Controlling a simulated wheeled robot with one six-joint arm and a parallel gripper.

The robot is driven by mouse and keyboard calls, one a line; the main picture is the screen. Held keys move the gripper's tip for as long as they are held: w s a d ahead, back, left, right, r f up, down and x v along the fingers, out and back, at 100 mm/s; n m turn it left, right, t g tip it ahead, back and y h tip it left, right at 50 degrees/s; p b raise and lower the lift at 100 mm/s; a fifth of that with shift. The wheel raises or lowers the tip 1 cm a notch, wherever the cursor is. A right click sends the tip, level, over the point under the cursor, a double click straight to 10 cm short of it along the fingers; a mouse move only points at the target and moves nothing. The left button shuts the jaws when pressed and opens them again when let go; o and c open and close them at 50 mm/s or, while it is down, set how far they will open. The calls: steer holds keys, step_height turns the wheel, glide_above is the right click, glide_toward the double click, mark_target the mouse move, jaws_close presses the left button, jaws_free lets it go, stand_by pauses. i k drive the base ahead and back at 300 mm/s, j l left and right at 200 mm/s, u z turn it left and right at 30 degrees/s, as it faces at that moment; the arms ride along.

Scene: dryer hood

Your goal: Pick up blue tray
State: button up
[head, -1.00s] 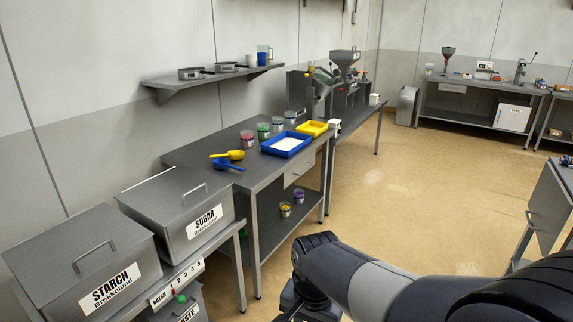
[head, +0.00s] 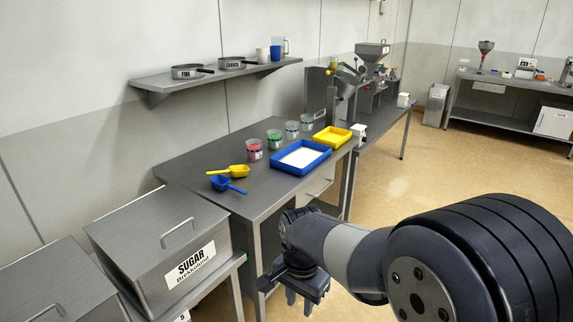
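The blue tray (head: 321,148) sits on the grey metal table, near its front edge. It is rectangular with raised walls and a white inside or contents. My gripper (head: 299,301) is low in front of the table, below and apart from the tray, pointing downward. Two dark fingers show with a gap between them, and nothing is seen in it.
A yellow tray (head: 332,138) stands just behind the blue one. Several cups, such as a red one (head: 254,150), stand left of it. A yellow scoop (head: 228,171) and a blue scoop (head: 229,185) lie front left. The sugar bin (head: 165,245) is nearer. Open floor lies right.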

mark_target(299, 159)
steer(key=i+l, duration=0.15)
steer(key=i, duration=0.45)
steer(key=i+l, duration=0.15)
steer(key=i, duration=0.4)
steer(key=i+l, duration=0.2)
steer(key=i, duration=0.4)
steer(key=i+l, duration=0.15)
steer(key=i, duration=0.45)
steer(key=i+l, duration=0.15)
steer(key=i, duration=0.45)
